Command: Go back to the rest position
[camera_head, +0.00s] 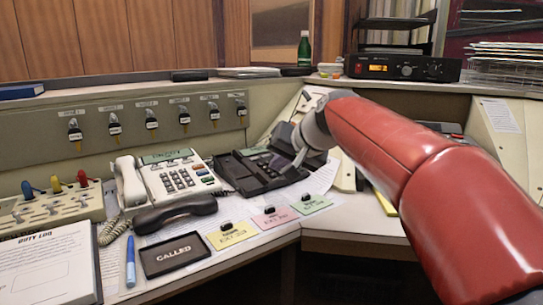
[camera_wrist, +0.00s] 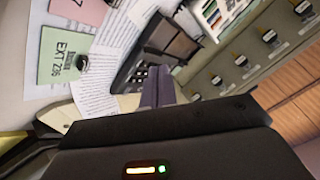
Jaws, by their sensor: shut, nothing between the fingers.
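My gripper (camera_head: 299,158) is at the end of my red arm, over the right side of the black desk phone (camera_head: 250,176). In the wrist view its fingers (camera_wrist: 157,87) are together with nothing between them. The black phone (camera_wrist: 158,48) shows just beyond the fingertips there. I cannot tell whether the fingers touch it. A black handset (camera_head: 175,213) lies on the desk in front of the white phone (camera_head: 178,180), whose own white handset (camera_head: 129,181) is at its left.
Green (camera_head: 311,204), pink (camera_head: 270,217) and yellow (camera_head: 231,235) cards lie along the front edge. A "CALLED" tray (camera_head: 176,255), blue pen (camera_head: 130,262) and log pad (camera_head: 47,266) are at left. Key switches (camera_head: 151,124) line the back panel. A green bottle (camera_head: 304,49) and radio (camera_head: 403,67) stand on the ledge.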

